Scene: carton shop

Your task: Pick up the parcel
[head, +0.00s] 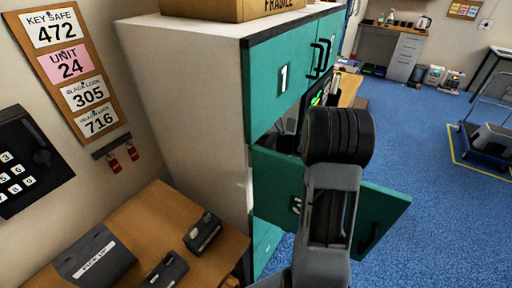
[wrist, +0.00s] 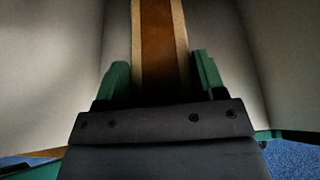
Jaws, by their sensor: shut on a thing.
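In the wrist view a brown parcel (wrist: 160,30) with paler tan edges stands between the two green fingers of my gripper (wrist: 160,68). My gripper is shut on it. Pale walls rise on both sides, with space between them and the fingers. The parcel's far end is out of view. In the head view my arm hides the parcel and most of the opening behind the open teal door (head: 375,215) of the locker cabinet (head: 190,75).
Door 1 (head: 270,85) above is shut. A carton marked FRAGILE (head: 225,10) sits on the cabinet. A wooden table (head: 145,225) with dark devices stands at lower left, by a keypad (head: 30,165). Blue floor (head: 440,150) is clear at right; a trolley (head: 490,140) stands beyond.

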